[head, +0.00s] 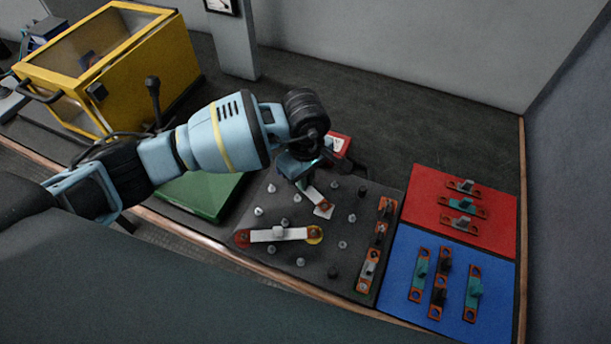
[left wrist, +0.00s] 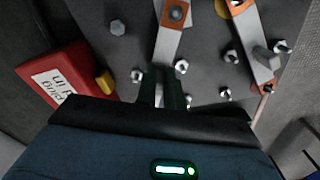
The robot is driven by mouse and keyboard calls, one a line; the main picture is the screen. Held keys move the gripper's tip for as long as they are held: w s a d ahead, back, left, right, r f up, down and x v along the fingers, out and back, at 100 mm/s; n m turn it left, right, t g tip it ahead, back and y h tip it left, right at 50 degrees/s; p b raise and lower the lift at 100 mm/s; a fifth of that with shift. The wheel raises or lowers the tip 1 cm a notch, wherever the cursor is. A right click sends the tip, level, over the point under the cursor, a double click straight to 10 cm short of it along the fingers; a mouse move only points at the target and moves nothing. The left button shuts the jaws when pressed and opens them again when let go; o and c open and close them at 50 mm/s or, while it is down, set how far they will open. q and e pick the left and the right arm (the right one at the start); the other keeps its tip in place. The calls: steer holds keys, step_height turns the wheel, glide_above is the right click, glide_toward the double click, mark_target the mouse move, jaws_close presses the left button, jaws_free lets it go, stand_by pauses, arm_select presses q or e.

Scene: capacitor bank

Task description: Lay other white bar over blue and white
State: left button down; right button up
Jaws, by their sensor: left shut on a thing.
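My left gripper (head: 304,182) is shut on a white bar (head: 315,197) over the dark board (head: 290,208). In the left wrist view its fingers (left wrist: 163,92) grip the near end of this bar (left wrist: 168,45), and an orange end with a dark bolt or hole shows at the far end. Whether the bar touches the board I cannot tell. Another white bar (head: 278,234) lies across a red ring (head: 242,238) and a yellow ring (head: 315,235); it also shows in the left wrist view (left wrist: 251,42). Blue and white rings I cannot make out. My right gripper is not in view.
Several studs stand around on the board. More orange-ended bars line its right edge (head: 377,240). A red mat (head: 420,205) and a blue mat (head: 400,285) hold more bars. A red labelled box (left wrist: 62,78) is close left of the gripper. A yellow case (head: 165,70) stands back left.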

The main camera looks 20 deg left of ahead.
arm_select(q)
steer(key=shift+f, duration=0.35)
steer(key=c, duration=1.4)
jaws_free()
steer(key=shift+c, duration=0.2)
step_height(320, 180, up, 8)
steer(key=shift+w+f, duration=0.1)
